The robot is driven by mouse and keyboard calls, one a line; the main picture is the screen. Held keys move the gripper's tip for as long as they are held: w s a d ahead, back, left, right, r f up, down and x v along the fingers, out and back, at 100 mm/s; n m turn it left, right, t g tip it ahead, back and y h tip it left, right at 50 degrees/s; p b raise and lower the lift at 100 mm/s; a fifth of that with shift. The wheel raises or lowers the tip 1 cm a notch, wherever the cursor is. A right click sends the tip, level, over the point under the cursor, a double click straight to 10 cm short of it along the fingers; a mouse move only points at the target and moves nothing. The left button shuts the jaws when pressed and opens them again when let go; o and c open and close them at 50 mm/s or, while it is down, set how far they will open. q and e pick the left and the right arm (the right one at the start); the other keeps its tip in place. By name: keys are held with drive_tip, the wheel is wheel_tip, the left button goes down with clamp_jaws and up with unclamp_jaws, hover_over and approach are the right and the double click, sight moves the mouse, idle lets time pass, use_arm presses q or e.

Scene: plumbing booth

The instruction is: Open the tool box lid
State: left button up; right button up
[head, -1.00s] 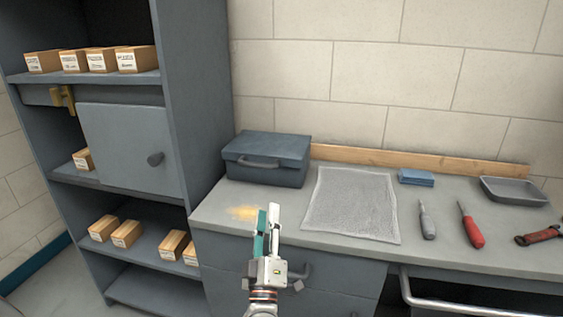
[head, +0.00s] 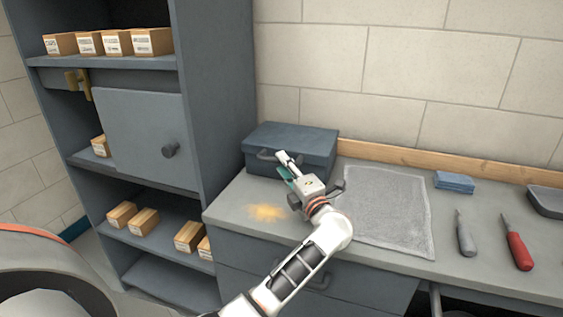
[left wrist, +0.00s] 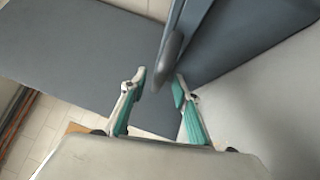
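The blue-grey tool box (head: 305,142) stands at the back left of the worktop, against the tall cabinet, with its lid down. Its handle is on the front face and is partly hidden by my left gripper (head: 284,166). The left gripper is in front of the tool box. In the left wrist view the left gripper (left wrist: 159,84) is open, its teal-padded fingers apart. The rounded dark handle (left wrist: 171,60) shows between and just beyond the fingertips; I cannot tell whether they touch it. My right gripper is not in view.
A grey mat (head: 385,215) lies right of the gripper. A blue pad (head: 454,182), a grey-handled tool (head: 465,238) and a red screwdriver (head: 518,247) lie further right. The open-shelved cabinet (head: 215,90) rises at left. A yellowish stain (head: 266,213) marks the worktop.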

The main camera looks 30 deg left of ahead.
use_arm(q)
drive_tip(key=shift+x, duration=1.2)
clamp_jaws()
drive_tip(key=shift+r, duration=0.1)
